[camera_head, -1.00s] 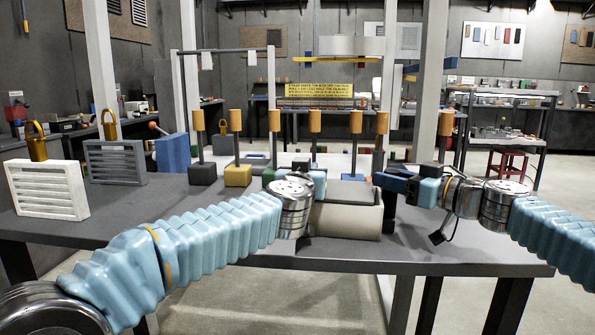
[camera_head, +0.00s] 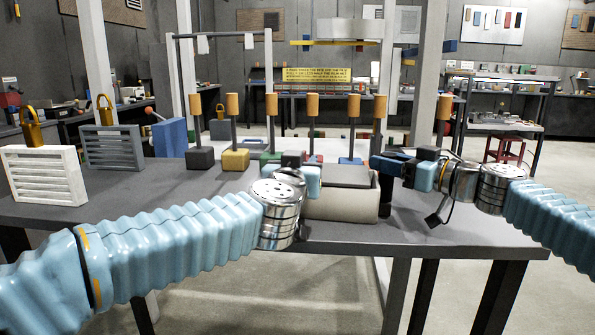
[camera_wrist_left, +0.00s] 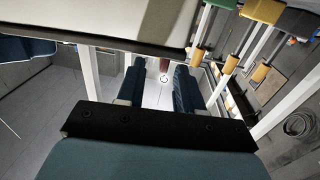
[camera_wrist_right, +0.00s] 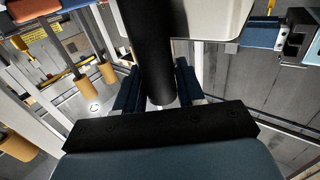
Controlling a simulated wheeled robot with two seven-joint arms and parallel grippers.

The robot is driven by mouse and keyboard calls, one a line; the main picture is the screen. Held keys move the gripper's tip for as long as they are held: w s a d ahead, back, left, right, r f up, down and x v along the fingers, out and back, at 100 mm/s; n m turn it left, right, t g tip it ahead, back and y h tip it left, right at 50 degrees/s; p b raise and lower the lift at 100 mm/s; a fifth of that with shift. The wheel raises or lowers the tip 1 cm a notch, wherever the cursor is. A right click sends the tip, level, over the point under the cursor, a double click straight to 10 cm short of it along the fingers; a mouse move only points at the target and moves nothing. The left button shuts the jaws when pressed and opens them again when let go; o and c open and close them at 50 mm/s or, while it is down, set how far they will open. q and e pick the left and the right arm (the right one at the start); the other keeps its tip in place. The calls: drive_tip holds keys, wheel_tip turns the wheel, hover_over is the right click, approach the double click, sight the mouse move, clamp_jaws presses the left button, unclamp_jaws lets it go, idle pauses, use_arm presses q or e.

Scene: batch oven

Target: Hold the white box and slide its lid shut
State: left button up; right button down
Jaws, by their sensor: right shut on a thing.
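The white box (camera_head: 342,206) stands on the dark table near its front edge, with a grey lid (camera_head: 347,176) on top. My right gripper (camera_head: 388,166) is at the box's right side, shut on a black cylindrical bar (camera_wrist_right: 150,45). The box's pale wall shows behind the bar in the right wrist view (camera_wrist_right: 212,18). My left gripper (camera_wrist_left: 158,88) is open, with nothing between its fingers. It is near the left end of the box, and its tips are hidden behind my wrist in the head view. The box's underside or wall fills the top of the left wrist view (camera_wrist_left: 105,18).
Several blocks with wooden-topped posts stand in a row behind the box, including a yellow one (camera_head: 235,160). A white louvred panel (camera_head: 45,176), a grey louvred panel (camera_head: 114,148) and a blue block (camera_head: 169,138) stand to the left. The table's front left is clear.

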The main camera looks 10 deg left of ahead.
use_arm(q)
drive_tip(key=s, duration=0.4)
drive_tip(key=shift+s+a, duration=0.2)
drive_tip(key=shift+s, duration=0.2)
use_arm(e)
drive_tip(key=c, duration=0.6)
unclamp_jaws()
drive_tip(key=v, duration=1.2)
drive_tip(key=shift+w+d, duration=0.1)
use_arm(q)
drive_tip(key=shift+f, duration=0.1)
